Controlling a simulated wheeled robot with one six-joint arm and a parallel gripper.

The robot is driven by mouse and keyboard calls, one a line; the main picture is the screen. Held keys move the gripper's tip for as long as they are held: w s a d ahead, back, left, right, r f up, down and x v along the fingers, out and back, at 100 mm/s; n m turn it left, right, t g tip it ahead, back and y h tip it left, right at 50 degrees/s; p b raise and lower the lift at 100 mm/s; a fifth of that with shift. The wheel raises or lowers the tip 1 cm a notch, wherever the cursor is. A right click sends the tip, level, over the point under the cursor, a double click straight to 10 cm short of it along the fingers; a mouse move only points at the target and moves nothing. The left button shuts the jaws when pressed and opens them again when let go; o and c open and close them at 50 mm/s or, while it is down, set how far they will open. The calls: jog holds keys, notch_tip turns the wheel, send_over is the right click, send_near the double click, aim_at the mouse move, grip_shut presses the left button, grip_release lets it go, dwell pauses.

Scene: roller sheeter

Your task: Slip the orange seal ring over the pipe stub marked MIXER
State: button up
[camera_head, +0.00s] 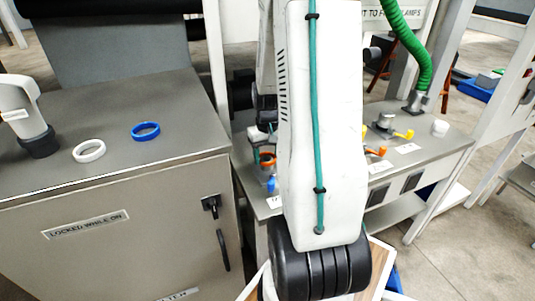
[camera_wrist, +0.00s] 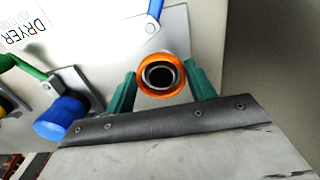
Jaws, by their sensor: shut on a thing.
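In the wrist view the orange seal ring (camera_wrist: 143,82) sits between the two green fingers of my gripper (camera_wrist: 161,84), which is shut on it. A grey pipe stub (camera_wrist: 160,75) with a dark bore shows inside the ring. The ring appears around the stub's end, but how far along it sits I cannot tell. No MIXER label is readable; a DRYER label (camera_wrist: 25,30) is on the panel at upper left. In the head view my arm covers much of the middle, and a small orange patch (camera_head: 266,160) shows just left of it.
A blue cap (camera_wrist: 62,120) on a fitting is left of the ring in the wrist view, with a green hose or handle (camera_wrist: 25,66) above it. In the head view a white ring (camera_head: 89,151) and a blue ring (camera_head: 145,131) lie on the left cabinet (camera_head: 190,150).

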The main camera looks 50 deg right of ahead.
jog(key=o, duration=1)
jog(key=shift+o, duration=0.2)
notch_tip(320, 180, up, 8)
jog(key=shift+f, duration=0.1)
jog(key=shift+s, duration=0.1)
